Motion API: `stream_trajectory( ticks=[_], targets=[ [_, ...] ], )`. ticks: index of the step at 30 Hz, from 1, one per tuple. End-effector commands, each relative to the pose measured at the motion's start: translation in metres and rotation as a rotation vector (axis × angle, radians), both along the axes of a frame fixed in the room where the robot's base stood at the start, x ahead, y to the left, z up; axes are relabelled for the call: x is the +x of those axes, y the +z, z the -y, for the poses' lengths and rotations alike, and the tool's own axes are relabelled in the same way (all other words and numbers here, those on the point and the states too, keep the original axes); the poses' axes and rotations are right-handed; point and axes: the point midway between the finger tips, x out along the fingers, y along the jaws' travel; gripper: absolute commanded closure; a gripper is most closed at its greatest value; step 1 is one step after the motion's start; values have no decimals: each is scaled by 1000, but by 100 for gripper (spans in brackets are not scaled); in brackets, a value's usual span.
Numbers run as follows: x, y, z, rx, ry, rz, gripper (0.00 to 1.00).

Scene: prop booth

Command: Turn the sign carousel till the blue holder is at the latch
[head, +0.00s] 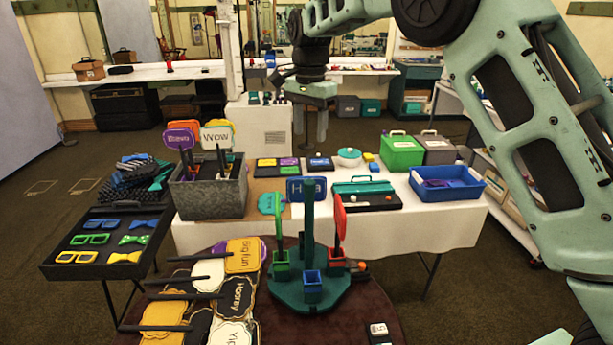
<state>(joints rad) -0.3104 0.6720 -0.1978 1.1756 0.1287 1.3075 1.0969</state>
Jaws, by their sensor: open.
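The sign carousel (290,292) is a dark green turntable with a tall centre post (308,225), standing on a dark round table. Its blue holder (313,290) is at the front and looks empty. The green holder (281,268) is at the left with a green sign, and the red holder (336,262) is at the right with a red sign (340,218). A blue sign (320,188) shows behind the post. A small orange piece (360,266) sits beside the red holder; I cannot tell whether it is the latch. My gripper (311,124) is open and empty, pointing down well above the carousel.
Speech signs on dark sticks (236,296) lie left of the carousel. Behind it, a white-covered table (405,232) holds a grey bin (208,197), a green box (401,152) and a blue tray (446,184). A black tray (110,240) of glasses and bows stands left.

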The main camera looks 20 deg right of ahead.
Motion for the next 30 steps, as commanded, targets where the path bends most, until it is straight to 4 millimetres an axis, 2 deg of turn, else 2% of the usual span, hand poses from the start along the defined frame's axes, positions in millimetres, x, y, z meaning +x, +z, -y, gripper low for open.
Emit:
stream_trajectory(
  ticks=[5, 24, 30],
  targets=[
    [1, -14, 1, -3, -10, -2, 49],
    [0, -139, 1, -2, -7, -2, 49],
    [1, -164, 0, 0, -6, 0, 49]
  ],
)
